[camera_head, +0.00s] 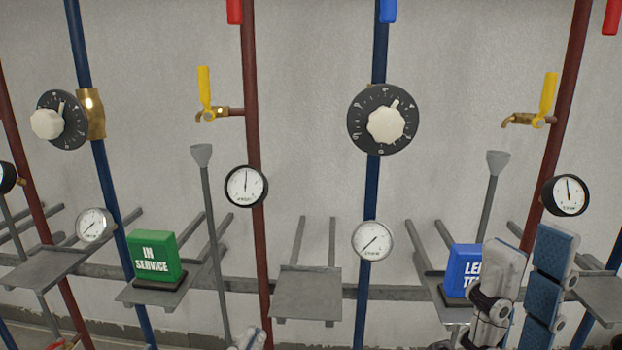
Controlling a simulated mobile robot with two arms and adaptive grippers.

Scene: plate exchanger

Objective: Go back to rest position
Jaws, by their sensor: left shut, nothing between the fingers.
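My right gripper (518,275) reaches up from the bottom right, with a white-grey finger and a blue-padded finger standing straight and apart. It is open, and I see nothing held in it. It stands in front of a blue sign block (464,262), hiding the right part of its white lettering. Only a small grey-white tip of my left gripper (248,340) shows at the bottom edge, left of centre, below the red pipe's gauge. It is shut and empty; the rest of it is out of frame.
Red and blue pipes carry round gauges (246,186), black dials with white knobs (383,121) and yellow-handled taps (205,95). A green "IN SERVICE" block (153,257) sits on a grey shelf. The middle shelf (306,293) is empty. A grey wall (300,60) stands behind.

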